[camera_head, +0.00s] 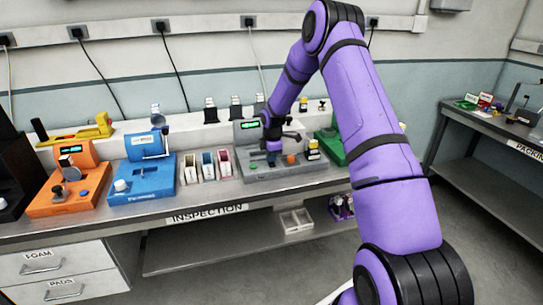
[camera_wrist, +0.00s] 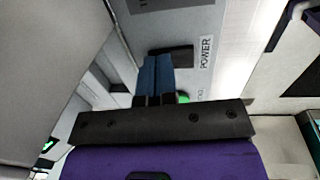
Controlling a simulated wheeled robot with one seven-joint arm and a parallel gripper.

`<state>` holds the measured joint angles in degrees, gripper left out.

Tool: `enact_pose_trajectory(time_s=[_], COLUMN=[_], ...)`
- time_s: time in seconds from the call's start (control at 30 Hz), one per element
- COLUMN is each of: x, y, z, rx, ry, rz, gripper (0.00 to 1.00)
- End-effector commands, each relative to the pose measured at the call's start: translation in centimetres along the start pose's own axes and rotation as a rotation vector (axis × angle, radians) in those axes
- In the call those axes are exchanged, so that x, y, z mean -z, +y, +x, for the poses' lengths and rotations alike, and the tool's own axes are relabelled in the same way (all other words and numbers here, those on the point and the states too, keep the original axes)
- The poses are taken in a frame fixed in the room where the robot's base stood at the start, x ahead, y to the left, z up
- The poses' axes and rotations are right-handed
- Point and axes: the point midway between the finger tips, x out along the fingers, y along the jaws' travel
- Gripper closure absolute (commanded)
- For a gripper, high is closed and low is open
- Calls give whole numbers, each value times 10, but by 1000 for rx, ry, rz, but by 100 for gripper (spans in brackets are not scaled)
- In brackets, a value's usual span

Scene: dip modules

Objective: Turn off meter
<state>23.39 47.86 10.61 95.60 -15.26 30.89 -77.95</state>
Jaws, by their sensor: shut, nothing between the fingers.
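The meter is a grey unit (camera_head: 285,172) on the inspection bench, with a lit green display (camera_head: 250,125) on its upright part. In the wrist view its grey face carries a POWER label (camera_wrist: 206,52), with a black rocker-like switch (camera_wrist: 171,50) beside it. My gripper (camera_head: 271,160) is down over the meter's base. In the wrist view the blue fingers of my gripper (camera_wrist: 155,62) are shut together and empty. Their tips lie close to the black switch; I cannot tell whether they touch it. A small green part (camera_wrist: 183,97) shows partly behind the gripper.
A blue device (camera_head: 145,170) and an orange device (camera_head: 70,185) stand to the left, with small bins (camera_head: 208,167) between the blue device and the meter. A green device (camera_head: 330,145) is close on the right, partly behind my arm. Black plugs and cables line the wall behind.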

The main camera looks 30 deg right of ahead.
Motion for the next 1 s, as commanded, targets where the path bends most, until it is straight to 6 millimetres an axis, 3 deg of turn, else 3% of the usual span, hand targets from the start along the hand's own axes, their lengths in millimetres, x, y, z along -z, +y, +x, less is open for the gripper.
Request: enact_pose_trajectory(time_s=[0.47, 1.0], x=[0, 0], y=[-1, -15], z=[5, -1], rx=[3, 3], ry=[0, 0], rz=[0, 0], gripper=[100, 100])
